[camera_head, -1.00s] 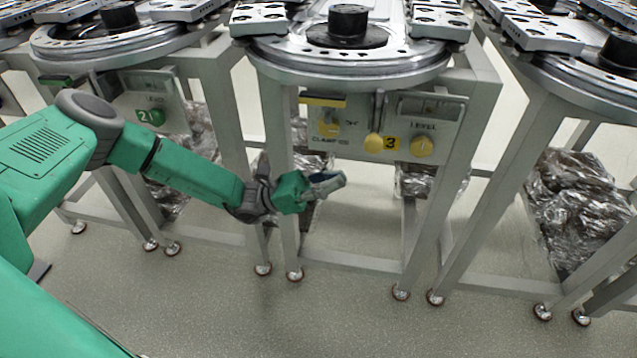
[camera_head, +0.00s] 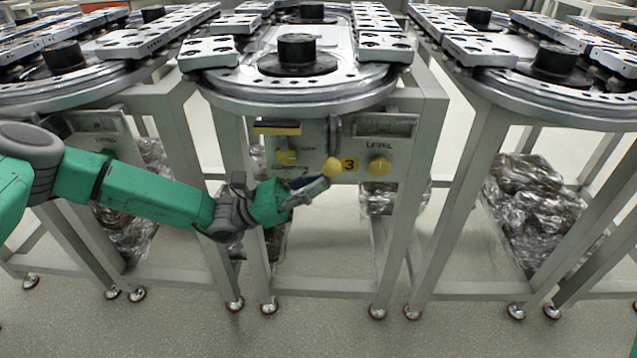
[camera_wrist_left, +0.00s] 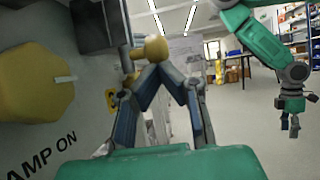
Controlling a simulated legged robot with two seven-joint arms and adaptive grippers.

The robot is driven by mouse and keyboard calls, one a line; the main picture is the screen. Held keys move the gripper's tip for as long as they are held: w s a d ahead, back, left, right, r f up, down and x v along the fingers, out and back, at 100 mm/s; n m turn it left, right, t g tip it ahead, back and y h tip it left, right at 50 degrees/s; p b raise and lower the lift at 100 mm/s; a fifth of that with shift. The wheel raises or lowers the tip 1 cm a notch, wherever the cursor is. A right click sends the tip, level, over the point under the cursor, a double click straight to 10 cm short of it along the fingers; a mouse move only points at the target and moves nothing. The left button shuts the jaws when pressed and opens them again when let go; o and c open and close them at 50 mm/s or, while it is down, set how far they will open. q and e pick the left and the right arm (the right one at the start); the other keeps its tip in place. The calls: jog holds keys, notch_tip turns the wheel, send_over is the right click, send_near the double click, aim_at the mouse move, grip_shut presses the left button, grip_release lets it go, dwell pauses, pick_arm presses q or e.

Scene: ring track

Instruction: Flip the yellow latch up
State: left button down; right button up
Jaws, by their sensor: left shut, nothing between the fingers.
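The yellow latch (camera_head: 333,167) is a yellow ball knob at the lower end of an upright grey bar, on the front panel (camera_head: 350,140) under the middle ring track. It hangs down. My left gripper (camera_head: 322,186) is shut and empty, with its tips just below the knob. In the left wrist view the knob (camera_wrist_left: 156,48) shows right at the shut fingertips (camera_wrist_left: 157,70); I cannot tell whether they touch. My right gripper (camera_wrist_left: 290,124) shows small at the right of that view, pointing down; its opening is unclear.
A yellow dial (camera_head: 286,156) sits left of the latch, and a yellow LEVEL knob (camera_head: 380,165) sits to its right. The ring track (camera_head: 300,98) overhangs the panel. Frame legs (camera_head: 258,215) stand below. Foil-wrapped bundles (camera_head: 545,205) lie under the neighbouring stand.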

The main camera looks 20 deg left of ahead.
pick_arm(q)
notch_tip(320, 180, up, 7)
jog(key=p, duration=0.4)
pick_arm(e)
notch_tip(320, 180, up, 4)
jog(key=shift+r, duration=0.25)
pick_arm(q)
jog(key=d+f+b+v, duration=0.1)
jog(key=f+b+v, duration=0.1)
jog(key=v, duration=1.1)
jog(key=shift+w+f, duration=0.25)
jog(key=shift+f, duration=0.15)
pick_arm(e)
jog(key=shift+w+a+f, duration=0.25)
jog(key=shift+a+f, duration=0.55)
jog(key=shift+f, duration=0.2)
